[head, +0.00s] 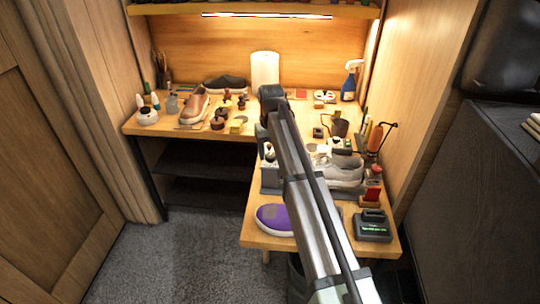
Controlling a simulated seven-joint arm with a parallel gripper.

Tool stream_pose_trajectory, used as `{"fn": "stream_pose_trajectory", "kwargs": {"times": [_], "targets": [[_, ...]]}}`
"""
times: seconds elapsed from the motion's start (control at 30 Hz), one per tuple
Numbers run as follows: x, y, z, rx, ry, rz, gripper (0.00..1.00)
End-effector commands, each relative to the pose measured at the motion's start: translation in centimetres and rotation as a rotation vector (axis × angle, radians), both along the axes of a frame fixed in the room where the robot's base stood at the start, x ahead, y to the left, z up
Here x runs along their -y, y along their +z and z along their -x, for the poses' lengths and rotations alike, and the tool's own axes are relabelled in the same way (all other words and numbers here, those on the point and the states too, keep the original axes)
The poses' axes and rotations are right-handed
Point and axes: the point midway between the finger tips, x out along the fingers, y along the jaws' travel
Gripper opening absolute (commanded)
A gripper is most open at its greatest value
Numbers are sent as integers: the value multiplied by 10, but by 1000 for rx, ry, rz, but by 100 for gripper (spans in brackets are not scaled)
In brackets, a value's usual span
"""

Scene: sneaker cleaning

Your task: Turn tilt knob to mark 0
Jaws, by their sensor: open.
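I cannot make out a tilt knob or a mark 0 in the head view; they may be too small or hidden behind my arm. A pale grey sneaker (347,172) stands on the right wing of the bench, partly behind my arm. A grey upright bracket (270,181) stands to its left, on the other side of my arm. My arm reaches up from the bottom right across this wing, and its dark far joint is above the bench corner. My gripper's fingertips are not visible; the arm seems to hide them.
Carpeted floor lies open at left.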

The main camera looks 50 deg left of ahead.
Motion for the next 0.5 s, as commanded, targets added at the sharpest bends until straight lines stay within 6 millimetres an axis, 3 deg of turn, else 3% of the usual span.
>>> {"fn": "stream_pose_trajectory", "kwargs": {"times": [0.5], "targets": [[0,34,0,0,0,0,55]]}}
